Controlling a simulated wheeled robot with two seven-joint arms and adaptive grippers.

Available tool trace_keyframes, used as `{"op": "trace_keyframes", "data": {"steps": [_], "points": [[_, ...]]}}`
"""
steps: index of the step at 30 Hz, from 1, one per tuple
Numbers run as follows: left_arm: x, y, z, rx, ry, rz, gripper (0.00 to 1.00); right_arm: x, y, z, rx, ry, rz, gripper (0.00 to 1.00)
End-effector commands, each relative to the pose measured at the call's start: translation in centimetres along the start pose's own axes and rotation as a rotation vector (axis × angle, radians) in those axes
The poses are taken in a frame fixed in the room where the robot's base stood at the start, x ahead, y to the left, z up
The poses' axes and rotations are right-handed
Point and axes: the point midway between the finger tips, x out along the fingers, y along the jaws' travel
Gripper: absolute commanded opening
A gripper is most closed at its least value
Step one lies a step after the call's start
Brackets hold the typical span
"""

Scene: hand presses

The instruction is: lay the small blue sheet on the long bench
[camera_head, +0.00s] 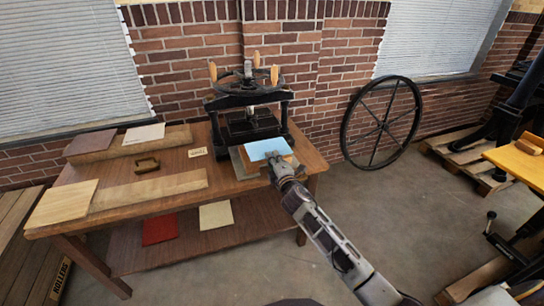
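The small blue sheet (267,148) shows at the right end of the long wooden bench (215,205), in front of the black hand press. It overlaps a grey board and a brown piece; whether it rests on them or is held just above them is unclear. My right gripper (273,172) is at the sheet's near edge, with the arm reaching in from the lower right. Its fingers are small and partly hidden, so I cannot tell whether they are shut on the sheet. My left gripper is not in view.
The black press (250,115) with its handwheel stands at the bench's back right. Boards, a cream sheet (144,133), a dark frame (147,164) and a small label lie to the left. Red and cream sheets lie on the lower shelf.

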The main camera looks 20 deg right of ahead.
Motion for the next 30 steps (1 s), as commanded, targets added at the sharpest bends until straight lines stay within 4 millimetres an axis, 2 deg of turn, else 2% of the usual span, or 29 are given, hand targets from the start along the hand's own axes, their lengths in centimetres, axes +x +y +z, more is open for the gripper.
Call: {"op": "trace_keyframes", "data": {"steps": [10, 24, 30], "points": [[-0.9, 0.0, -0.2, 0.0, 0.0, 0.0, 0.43, -1.4, 0.6, 0.0, 0.0, 0.0, -0.001, 0.0], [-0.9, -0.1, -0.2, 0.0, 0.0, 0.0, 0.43, -1.6, 0.6, 0.0, 0.0, 0.0, -0.001, 0.0], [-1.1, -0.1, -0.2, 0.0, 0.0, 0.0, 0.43, -2.6, 0.6, 0.0, 0.0, 0.0, -0.002, 0.0]]}}
